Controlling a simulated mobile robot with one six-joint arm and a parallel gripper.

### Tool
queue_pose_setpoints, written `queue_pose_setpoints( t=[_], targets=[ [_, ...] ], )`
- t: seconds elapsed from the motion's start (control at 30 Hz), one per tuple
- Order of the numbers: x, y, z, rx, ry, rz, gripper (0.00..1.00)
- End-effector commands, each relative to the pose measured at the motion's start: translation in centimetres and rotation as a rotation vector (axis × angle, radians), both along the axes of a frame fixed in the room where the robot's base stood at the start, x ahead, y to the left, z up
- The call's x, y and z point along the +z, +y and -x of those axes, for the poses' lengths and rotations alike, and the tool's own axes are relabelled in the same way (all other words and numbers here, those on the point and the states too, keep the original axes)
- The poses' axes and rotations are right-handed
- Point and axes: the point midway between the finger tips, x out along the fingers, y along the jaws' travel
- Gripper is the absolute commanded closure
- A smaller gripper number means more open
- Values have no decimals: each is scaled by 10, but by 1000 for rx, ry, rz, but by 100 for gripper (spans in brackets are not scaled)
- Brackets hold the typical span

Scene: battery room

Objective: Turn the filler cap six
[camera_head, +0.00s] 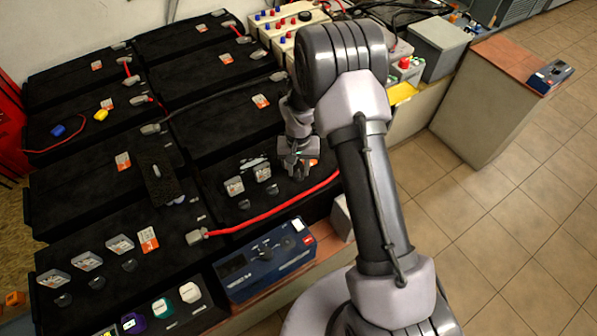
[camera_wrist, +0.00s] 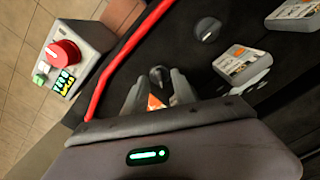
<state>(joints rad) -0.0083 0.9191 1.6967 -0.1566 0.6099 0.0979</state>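Dark round filler caps sit on the black battery blocks. My gripper (camera_head: 299,172) is low over the black battery in the middle of the head view, at the right end of a row of caps. In the wrist view a dark cap (camera_wrist: 160,75) shows between and just beyond the tips of my gripper (camera_wrist: 160,80). The fingers stand apart; contact with the cap cannot be made out. A second cap (camera_wrist: 206,29) lies to the upper right, with pale label cards (camera_wrist: 238,66) beside it. I cannot read the numbers, so cap six is not identifiable.
A red cable (camera_head: 270,218) runs beside the caps; it also shows in the wrist view (camera_wrist: 115,65). A box with a red knob (camera_wrist: 63,53) is left in the wrist view. Tiled floor (camera_head: 500,220) lies open at the right.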

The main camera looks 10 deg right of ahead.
Motion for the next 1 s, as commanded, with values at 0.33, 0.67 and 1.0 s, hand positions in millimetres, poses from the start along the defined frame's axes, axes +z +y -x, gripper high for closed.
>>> queue_pose_setpoints(
  t=[0.33, 0.67, 1.0],
  targets=[
    [-4, 0, 0, 0, -1, 0, 68],
    [-4, 0, 0, 0, 0, 0, 100],
    [-5, 0, 0, -69, 0, 0, 100]
  ],
)
